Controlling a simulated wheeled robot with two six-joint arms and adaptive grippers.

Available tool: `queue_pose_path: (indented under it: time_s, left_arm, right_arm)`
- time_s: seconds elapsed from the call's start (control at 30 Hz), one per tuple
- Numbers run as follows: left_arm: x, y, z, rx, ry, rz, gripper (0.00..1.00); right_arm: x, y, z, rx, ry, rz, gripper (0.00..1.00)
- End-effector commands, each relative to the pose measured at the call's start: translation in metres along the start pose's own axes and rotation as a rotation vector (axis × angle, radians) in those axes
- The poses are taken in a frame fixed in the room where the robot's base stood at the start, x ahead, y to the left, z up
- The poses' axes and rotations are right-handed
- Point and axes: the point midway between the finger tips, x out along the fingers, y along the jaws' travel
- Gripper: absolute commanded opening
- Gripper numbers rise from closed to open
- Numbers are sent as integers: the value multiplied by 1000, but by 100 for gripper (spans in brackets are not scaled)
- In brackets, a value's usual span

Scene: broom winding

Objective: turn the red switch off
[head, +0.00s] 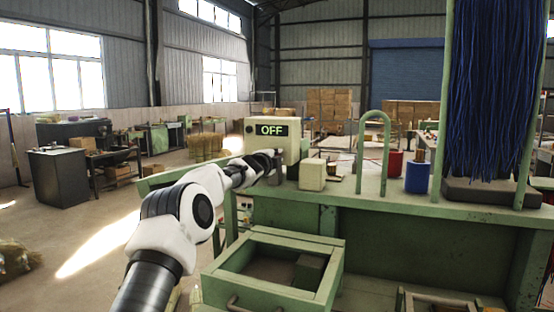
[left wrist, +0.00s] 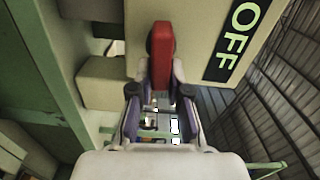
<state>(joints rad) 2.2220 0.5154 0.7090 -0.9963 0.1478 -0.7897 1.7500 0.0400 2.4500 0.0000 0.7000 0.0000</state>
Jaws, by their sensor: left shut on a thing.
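The red switch (left wrist: 162,55) is a red lever on the face of a beige box (left wrist: 190,20). The left wrist view shows it between the fingers of my left gripper (left wrist: 158,90), which is shut on it. In the head view the beige box (head: 290,145) stands on the green workbench, and its dark display (head: 272,129) reads OFF. My left gripper (head: 274,160) is at the front of that box there, and the switch is hidden behind it. My right gripper is not in view.
A small cream block (head: 312,174) stands beside the box on the green workbench (head: 400,204). A green hoop (head: 387,150), a blue cup (head: 417,177) and hanging blue strands (head: 490,90) are farther right. An open green drawer (head: 320,290) juts out below.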

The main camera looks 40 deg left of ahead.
Motion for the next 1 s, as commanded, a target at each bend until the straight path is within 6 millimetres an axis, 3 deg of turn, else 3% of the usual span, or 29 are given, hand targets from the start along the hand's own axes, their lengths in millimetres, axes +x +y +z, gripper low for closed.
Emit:
queue_pose_path:
  time_s: [0.3, 0.77, 0.8, 0.83, 1.0]
  left_arm:
    - [0, 1, 2, 99, -3, -2, 0]
    - [-1, -3, 2, 112, -3, -7, 0]
    - [-1, -3, 2, 112, -3, -8, 31]
    - [-1, -3, 2, 112, -3, -8, 41]
    - [0, -2, 2, 111, -2, -6, 42]
  right_arm:
    - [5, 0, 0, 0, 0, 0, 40]
    - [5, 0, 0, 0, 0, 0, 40]
    - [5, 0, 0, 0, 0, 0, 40]
    - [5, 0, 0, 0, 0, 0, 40]
    - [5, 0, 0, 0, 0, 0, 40]
